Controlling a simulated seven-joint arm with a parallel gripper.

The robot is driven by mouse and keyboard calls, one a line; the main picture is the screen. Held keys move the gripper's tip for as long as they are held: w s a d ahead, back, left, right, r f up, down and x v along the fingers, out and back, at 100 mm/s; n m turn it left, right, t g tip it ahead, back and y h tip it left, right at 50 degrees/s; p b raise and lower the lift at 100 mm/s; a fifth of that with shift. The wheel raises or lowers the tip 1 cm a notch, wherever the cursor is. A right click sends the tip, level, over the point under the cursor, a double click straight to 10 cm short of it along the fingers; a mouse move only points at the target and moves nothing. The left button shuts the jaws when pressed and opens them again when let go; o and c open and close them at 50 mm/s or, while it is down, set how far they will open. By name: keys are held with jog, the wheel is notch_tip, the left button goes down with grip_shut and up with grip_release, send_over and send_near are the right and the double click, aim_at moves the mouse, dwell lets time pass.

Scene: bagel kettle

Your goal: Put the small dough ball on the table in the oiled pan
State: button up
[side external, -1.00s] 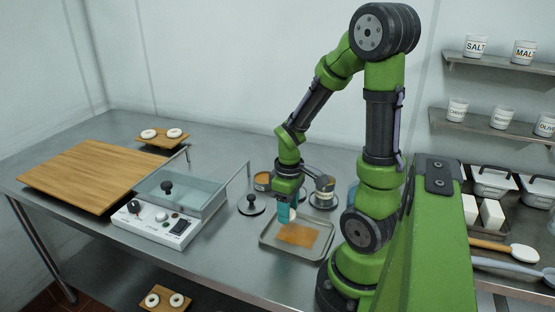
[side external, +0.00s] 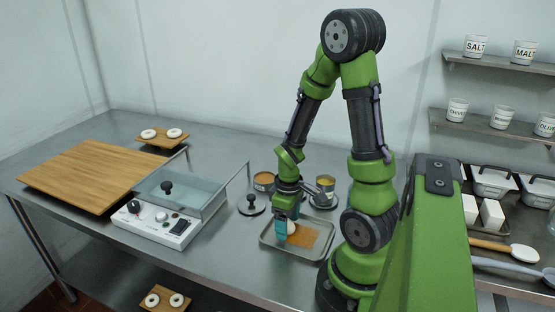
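The oiled pan (side external: 312,255) is a shallow grey metal tray on the steel table, with an orange-brown oily patch on its floor. My gripper (side external: 281,233), with teal fingers, is low over the pan's left part, pointing down. A small white dough ball (side external: 291,227) shows against the right side of the fingers, partly hidden by them. The fingers appear shut on it. The ball is over or on the pan floor near the left edge of the oily patch; I cannot tell whether it touches the pan.
A kettle (side external: 180,190) with a control box stands left of the pan, and a black-knobbed lid (side external: 251,206) lies between them. Open cans (side external: 264,181) (side external: 326,186) stand behind the pan. A wooden board (side external: 85,175) covers the table's left end.

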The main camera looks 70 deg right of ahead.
notch_tip(320, 180, up, 12)
jog(key=w+a+r+m+t+y, duration=0.1)
jog(key=a+r+t, duration=0.2)
jog(key=a+r, duration=0.2)
jog(key=w+a+r+m+t+y, duration=0.1)
jog(key=a+r+t, duration=0.3)
jog(key=a, duration=0.7)
notch_tip(320, 180, up, 2)
jog(key=shift+w+r+m, duration=0.2)
jog(key=shift+w+m, duration=0.5)
